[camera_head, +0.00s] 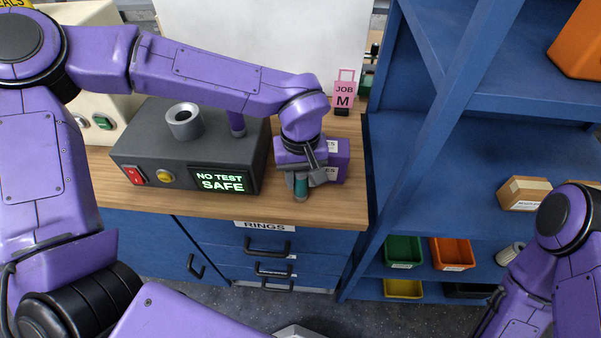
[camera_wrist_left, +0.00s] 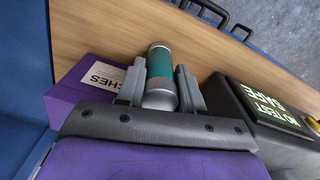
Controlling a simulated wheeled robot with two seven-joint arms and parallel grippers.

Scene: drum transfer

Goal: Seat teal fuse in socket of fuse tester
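The teal fuse (camera_head: 300,188), a short cylinder with grey metal ends, is at my left gripper (camera_head: 303,178) near the front right of the worktop. In the left wrist view the fuse (camera_wrist_left: 159,64) sits between the two grey fingers (camera_wrist_left: 162,84), which look closed on its sides. Whether its lower end touches the worktop I cannot tell. The dark grey fuse tester (camera_head: 160,154) stands to the left, its display reading "NO TEST SAFE". Its socket (camera_head: 184,120), a light grey ring, is on top and empty-looking. My right arm shows at the lower right, its gripper out of view.
A purple box (camera_head: 338,160) is right beside my left gripper. A purple post (camera_head: 237,124) rises from the tester's back right. A pink job tag (camera_head: 344,95) stands behind. Blue shelving (camera_head: 400,200) borders the worktop on the right. A strip of worktop (camera_head: 215,207) before the tester is clear.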

